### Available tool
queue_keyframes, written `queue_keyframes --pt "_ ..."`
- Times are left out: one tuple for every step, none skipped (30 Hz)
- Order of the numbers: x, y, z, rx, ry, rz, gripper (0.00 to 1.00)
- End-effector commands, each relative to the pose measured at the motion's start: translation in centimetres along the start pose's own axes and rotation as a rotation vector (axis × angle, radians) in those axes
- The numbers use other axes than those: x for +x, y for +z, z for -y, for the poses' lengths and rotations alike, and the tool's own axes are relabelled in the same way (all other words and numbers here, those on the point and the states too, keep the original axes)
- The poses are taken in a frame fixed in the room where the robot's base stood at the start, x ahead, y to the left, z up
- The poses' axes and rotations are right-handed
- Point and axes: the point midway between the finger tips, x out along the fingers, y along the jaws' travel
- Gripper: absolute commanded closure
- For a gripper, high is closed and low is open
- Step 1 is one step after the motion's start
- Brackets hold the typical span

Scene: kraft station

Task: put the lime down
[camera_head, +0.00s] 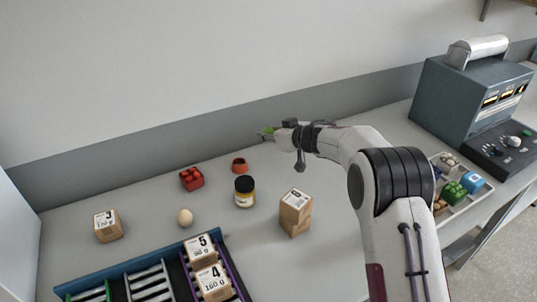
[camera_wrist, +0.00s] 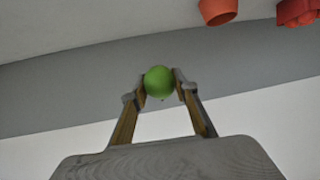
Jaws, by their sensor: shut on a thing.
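The lime (camera_wrist: 159,82) is a round green fruit held between the two fingertips of my gripper (camera_wrist: 160,88) in the wrist view. In the head view the lime (camera_head: 268,131) is a small green patch at the tip of my gripper (camera_head: 265,135), partly hidden by the fingers. My gripper is shut on it. It looks held in the air above the back of the table (camera_head: 330,265), with the grey wall band behind. The exact height cannot be told.
An orange-red pot (camera_head: 239,165), a red brick (camera_head: 192,178), a jar (camera_head: 244,191), an egg (camera_head: 185,217) and boxes (camera_head: 296,212) (camera_head: 108,225) stand on the table. A blue-edged rack (camera_head: 139,264) is at front left. A sorting tray (camera_head: 443,215) and a machine (camera_head: 470,95) are right.

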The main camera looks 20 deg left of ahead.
Motion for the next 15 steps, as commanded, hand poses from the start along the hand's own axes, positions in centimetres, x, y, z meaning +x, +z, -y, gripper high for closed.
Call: queue_keyframes --pt "0.4 0.9 0.0 0.003 -0.001 0.003 0.92" --pt "0.6 1.3 0.0 0.003 -0.001 0.003 0.92" --pt "0.8 1.8 0.1 0.003 -0.001 0.003 0.92" --pt "1.0 2.1 0.1 0.003 -0.001 0.003 0.92" --pt "1.1 2.4 0.1 0.004 -0.001 0.002 0.92" --pt "1.3 2.9 0.1 0.002 -0.001 0.003 0.92" --pt "1.4 3.1 0.0 0.003 -0.001 0.002 0.92" --pt "1.6 3.3 0.0 0.002 -0.001 0.002 0.92" --pt "1.6 3.5 0.0 0.001 0.000 0.002 0.92" --pt "1.7 3.6 0.0 0.001 0.000 0.001 0.92" --pt "1.7 3.7 0.0 0.001 0.000 0.001 0.92" --pt "1.8 3.7 0.0 0.001 0.000 0.000 0.92" --pt "1.8 3.7 0.0 0.001 0.000 0.000 0.92" --pt "1.8 3.8 0.0 0.001 0.000 0.000 0.92" --pt "1.8 3.7 0.0 0.001 0.000 0.000 0.92"
